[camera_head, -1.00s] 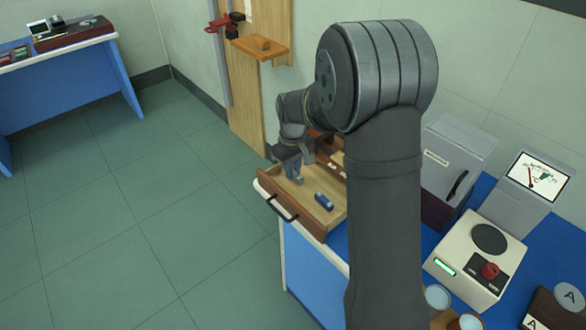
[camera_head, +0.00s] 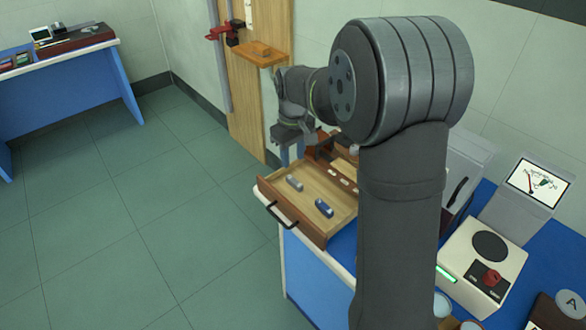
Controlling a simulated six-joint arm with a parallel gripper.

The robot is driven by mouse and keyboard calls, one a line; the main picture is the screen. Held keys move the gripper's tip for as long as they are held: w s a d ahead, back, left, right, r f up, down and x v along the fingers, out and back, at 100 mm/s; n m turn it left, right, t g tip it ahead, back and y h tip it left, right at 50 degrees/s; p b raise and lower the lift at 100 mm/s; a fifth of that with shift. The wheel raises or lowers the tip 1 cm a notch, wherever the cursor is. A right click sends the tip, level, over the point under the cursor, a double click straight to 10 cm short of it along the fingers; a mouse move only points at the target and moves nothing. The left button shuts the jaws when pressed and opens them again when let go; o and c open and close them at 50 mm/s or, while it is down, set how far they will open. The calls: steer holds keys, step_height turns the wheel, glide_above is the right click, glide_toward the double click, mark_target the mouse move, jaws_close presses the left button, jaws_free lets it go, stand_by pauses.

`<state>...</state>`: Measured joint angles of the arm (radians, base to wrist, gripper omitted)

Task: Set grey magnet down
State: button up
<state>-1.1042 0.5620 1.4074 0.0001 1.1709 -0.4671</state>
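The grey magnet (camera_head: 294,184), a small grey cylinder-like piece, lies on the floor of the open wooden drawer (camera_head: 268,190), towards its left side. A blue piece (camera_head: 324,208) of similar size lies in the drawer, nearer the front right. My gripper (camera_head: 291,154) is above the drawer's back left edge, apart from the grey magnet. Its fingers look parted, with nothing seen between them. My arm hides part of the drawer's right side and the bench behind it.
A reddish-brown wooden case (camera_head: 330,150) with small pale parts stands behind the drawer. A white device with a red knob (camera_head: 483,258) stands right. The drawer's front has bare room.

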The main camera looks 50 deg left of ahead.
step_height(320, 180, up, 4)
glide_above(293, 179)
stand_by(0.4)
step_height(293, 179, down, 12)
steer(key=shift+s+d+f, duration=0.1)
steer(key=shift+r, duration=1.75)
